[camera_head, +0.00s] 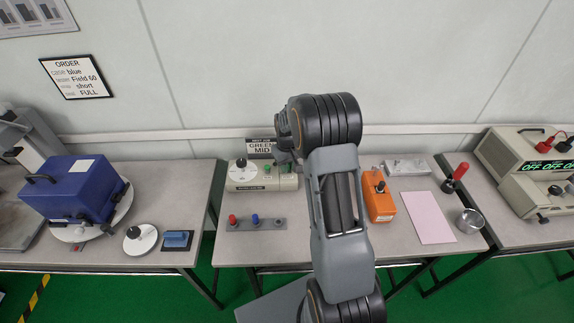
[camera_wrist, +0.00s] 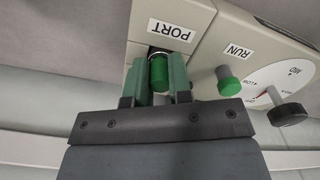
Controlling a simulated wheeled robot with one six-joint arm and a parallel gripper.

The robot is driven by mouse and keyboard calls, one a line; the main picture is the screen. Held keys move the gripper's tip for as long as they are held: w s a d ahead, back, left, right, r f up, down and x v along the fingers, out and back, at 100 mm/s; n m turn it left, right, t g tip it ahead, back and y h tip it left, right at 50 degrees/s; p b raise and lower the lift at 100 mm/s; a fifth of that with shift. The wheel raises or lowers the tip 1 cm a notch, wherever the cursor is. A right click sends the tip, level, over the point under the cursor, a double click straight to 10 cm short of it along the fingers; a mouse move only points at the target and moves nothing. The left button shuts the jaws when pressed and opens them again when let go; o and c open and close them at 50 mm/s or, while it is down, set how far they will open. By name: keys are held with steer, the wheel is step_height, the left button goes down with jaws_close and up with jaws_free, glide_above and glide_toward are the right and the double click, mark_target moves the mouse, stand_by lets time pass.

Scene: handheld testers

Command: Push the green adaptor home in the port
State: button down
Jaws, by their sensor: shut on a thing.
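The green adaptor (camera_wrist: 159,74) is upright between the two fingers of my gripper (camera_wrist: 161,84) in the wrist view, just below the PORT label (camera_wrist: 171,30). Its far end meets the dark port opening; how deep it sits I cannot tell. My gripper is shut on it. The beige tester (camera_head: 250,180) stands at the back left of the middle table, with a dial and a green RUN button (camera_wrist: 228,81) to the right of the port. In the head view my arm largely hides the gripper.
A grey rack (camera_head: 266,224) with a red and a blue adaptor lies in front of the tester. A GREEN MID sign (camera_head: 260,149) stands behind it. An orange tester (camera_head: 379,203), pink sheet (camera_head: 428,217) and metal bowl (camera_head: 469,221) are to the right.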

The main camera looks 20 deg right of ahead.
steer(key=c, duration=1)
jaws_free()
steer(key=shift+o, duration=0.2)
step_height(320, 180, up, 14)
steer(key=shift+a+f, duration=0.1)
steer(key=shift+f, duration=0.05)
